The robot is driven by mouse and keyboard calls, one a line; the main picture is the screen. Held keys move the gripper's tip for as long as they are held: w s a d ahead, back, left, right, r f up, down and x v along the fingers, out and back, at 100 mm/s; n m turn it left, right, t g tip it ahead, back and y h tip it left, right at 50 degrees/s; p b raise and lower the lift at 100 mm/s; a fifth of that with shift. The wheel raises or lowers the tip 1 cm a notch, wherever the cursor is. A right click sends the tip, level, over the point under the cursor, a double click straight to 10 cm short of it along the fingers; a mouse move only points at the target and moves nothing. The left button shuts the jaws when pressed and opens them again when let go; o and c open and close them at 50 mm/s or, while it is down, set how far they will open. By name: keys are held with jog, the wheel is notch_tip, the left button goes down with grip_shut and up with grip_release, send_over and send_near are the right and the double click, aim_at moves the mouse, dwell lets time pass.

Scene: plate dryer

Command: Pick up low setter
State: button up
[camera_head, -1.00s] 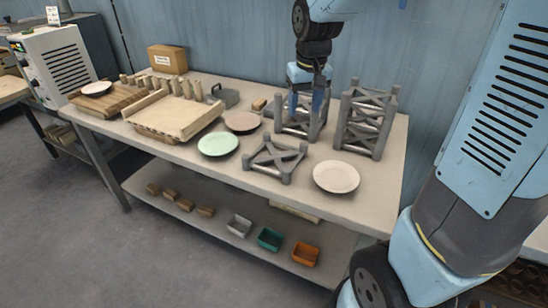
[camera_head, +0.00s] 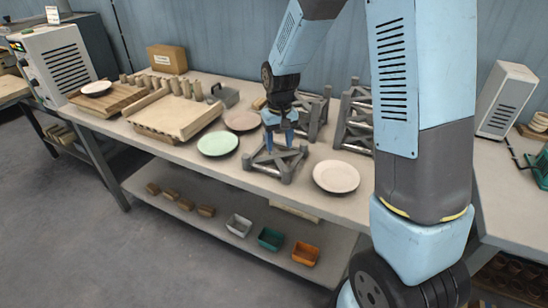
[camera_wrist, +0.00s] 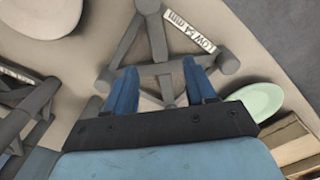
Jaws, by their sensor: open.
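The low setter is a short grey triangular frame (camera_head: 262,166) standing on the workbench between the green plate and the pale pink plate. In the wrist view it shows below my gripper as a triangle of grey bars (camera_wrist: 158,45), with a white label reading "LOW" and a number (camera_wrist: 190,32). My gripper (camera_head: 279,146) is open above the low setter in the head view. In the wrist view its two blue fingers (camera_wrist: 162,88) are spread, with a grey bar of the setter between them. I cannot tell how far the fingertips are above it.
Two taller grey setters (camera_head: 314,115) stand close behind. A green plate (camera_head: 217,143) lies to the left, a pale pink plate (camera_head: 336,176) to the right, and another plate (camera_head: 242,121) behind. Wooden boards with pegs (camera_head: 178,116) fill the left of the bench.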

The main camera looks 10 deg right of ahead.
aim_at(280, 163)
jog(key=shift+d+f, duration=0.1)
jog(key=shift+f, duration=3.7)
grip_shut()
